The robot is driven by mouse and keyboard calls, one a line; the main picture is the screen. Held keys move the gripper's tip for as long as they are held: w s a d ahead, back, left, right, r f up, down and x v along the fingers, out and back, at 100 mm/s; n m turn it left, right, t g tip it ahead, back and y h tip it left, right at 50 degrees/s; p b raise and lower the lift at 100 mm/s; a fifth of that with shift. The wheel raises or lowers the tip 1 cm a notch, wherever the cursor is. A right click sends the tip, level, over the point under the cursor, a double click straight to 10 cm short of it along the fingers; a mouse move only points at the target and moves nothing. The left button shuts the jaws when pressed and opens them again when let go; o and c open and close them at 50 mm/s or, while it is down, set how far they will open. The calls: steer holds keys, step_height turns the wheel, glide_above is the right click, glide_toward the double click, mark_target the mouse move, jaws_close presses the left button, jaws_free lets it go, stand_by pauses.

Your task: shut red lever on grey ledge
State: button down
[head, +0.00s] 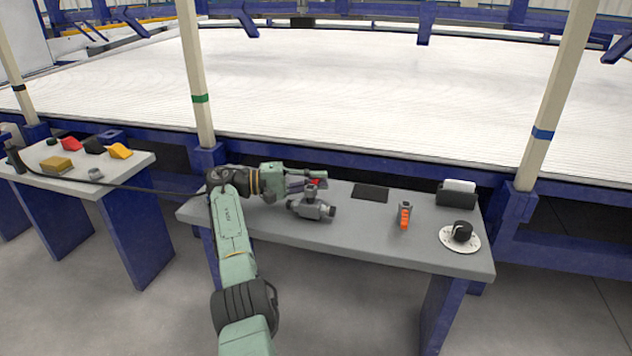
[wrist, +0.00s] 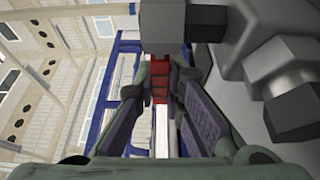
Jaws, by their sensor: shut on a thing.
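The red lever (head: 316,182) shows as a small red patch beside my gripper tips in the head view. In the wrist view the ridged red lever (wrist: 160,84) lies between my two fingers. The grey valve body (head: 312,207) sits on the grey ledge (head: 365,226); its grey fittings (wrist: 283,75) fill the right of the wrist view. My gripper (head: 307,180) reaches in from the left above the ledge. It is shut on the red lever, and the fingers (wrist: 163,88) hide part of it. The lever's exact angle is hard to tell.
To the right on the ledge are a flat black pad (head: 370,192), an orange-handled piece (head: 405,218), a black holder with a white card (head: 457,198) and a black knob on a white disc (head: 461,234). A second table (head: 122,180) with coloured blocks stands left.

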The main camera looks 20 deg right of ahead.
steer(key=shift+d, duration=0.2)
steer(key=c, duration=1.9)
jaws_free()
steer(key=shift+d, duration=0.1)
steer(key=shift+c, duration=0.2)
